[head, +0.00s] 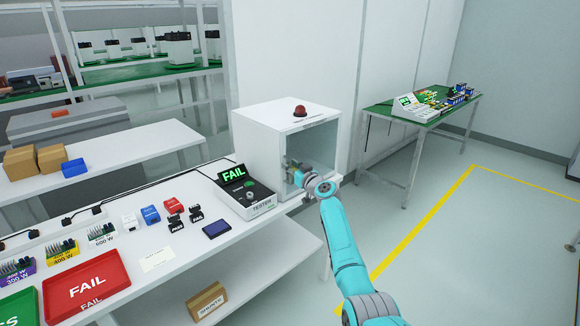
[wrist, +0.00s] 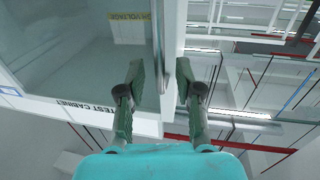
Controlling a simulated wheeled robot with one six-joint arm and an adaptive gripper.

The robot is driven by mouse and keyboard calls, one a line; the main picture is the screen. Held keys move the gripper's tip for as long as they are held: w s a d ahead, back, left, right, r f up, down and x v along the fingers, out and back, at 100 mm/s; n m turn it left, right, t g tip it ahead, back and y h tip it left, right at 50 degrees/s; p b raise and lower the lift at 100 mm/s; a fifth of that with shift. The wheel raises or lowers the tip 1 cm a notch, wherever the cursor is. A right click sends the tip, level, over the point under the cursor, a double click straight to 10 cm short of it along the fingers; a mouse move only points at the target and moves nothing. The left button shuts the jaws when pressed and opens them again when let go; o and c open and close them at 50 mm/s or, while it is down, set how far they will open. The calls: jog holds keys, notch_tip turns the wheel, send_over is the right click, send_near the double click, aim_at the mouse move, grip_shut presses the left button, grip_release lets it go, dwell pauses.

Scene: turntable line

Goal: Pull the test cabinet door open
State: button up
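The test cabinet (head: 262,140) is a white box on the bench with a red dome lamp (head: 300,110) on top. Its door has a clear pane (head: 322,146) in a white frame and looks shut or nearly so. In the wrist view the pane (wrist: 85,50) fills the left, above a "TEST CABINET" label. A dark upright bar (wrist: 160,45), which looks like the handle, runs along the door's right edge. My gripper (wrist: 160,75) is open, one finger on each side of that bar, with gaps showing. In the head view my gripper (head: 290,165) is at the door front, partly hidden.
A tester (head: 246,194) reading FAIL stands left of the cabinet. A red FAIL tray (head: 87,284) and small parts lie further left on the bench. Open floor (head: 450,260) with a yellow line lies right; a green-topped table (head: 445,115) stands behind.

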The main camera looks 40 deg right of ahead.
jog(key=shift+w, duration=0.5)
grip_shut()
jog(key=shift+s+d, duration=0.1)
jog(key=shift+s, duration=0.05)
